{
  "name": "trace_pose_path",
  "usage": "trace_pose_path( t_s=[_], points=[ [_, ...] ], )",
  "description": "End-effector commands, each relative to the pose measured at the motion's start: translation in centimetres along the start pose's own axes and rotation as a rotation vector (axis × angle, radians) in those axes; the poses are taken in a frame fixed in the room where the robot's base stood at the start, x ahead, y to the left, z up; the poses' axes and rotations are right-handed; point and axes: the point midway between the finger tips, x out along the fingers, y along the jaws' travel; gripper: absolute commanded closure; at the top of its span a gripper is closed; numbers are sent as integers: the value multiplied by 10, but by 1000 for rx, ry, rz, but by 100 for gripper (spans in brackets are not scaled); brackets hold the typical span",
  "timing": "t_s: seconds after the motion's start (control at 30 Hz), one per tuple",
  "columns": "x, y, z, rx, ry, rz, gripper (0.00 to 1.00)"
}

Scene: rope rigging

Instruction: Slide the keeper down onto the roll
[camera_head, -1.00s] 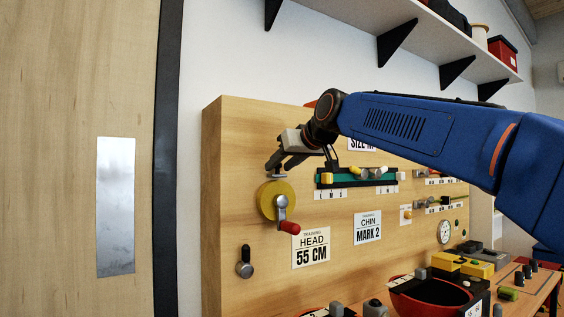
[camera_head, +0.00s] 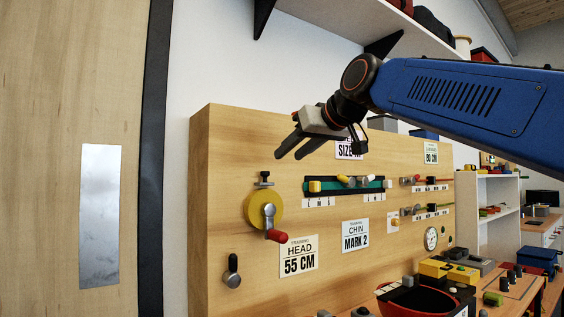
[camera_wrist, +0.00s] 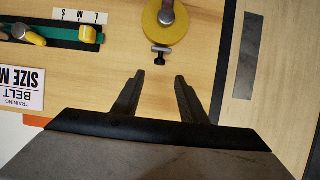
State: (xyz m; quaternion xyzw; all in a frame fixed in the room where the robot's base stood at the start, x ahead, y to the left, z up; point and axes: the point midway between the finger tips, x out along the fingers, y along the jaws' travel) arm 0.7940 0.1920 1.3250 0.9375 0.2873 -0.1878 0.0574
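The keeper (camera_head: 264,183) is a small dark plate with a stem and knob above it on the wooden board. Its plate lies right at the top rim of the yellow roll (camera_head: 255,209); whether they touch I cannot tell. The roll has a grey crank with a red handle (camera_head: 276,236). My gripper (camera_head: 288,156) is open and empty, above and to the right of the keeper in the head view. In the wrist view, the keeper (camera_wrist: 160,49) and roll (camera_wrist: 150,22) lie beyond my spread fingertips (camera_wrist: 159,75), and nothing is between them.
To the right are a green slot with a yellow slider (camera_head: 315,186) and the signs HEAD 55 CM (camera_head: 299,257) and CHIN MARK 2 (camera_head: 355,236). A shelf (camera_head: 345,30) hangs above. A red bowl (camera_head: 405,304) is at lower right.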

Motion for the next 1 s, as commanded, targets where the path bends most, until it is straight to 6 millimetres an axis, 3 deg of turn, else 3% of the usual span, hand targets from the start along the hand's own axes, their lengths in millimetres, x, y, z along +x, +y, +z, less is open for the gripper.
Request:
trace_pose_path(
  t_s=[0.1,0.33,1.0],
  points=[
    [-23,0,0,0,2,1,61],
    [-48,0,0,0,0,1,61],
    [-53,0,0,0,0,0,61]
  ],
)
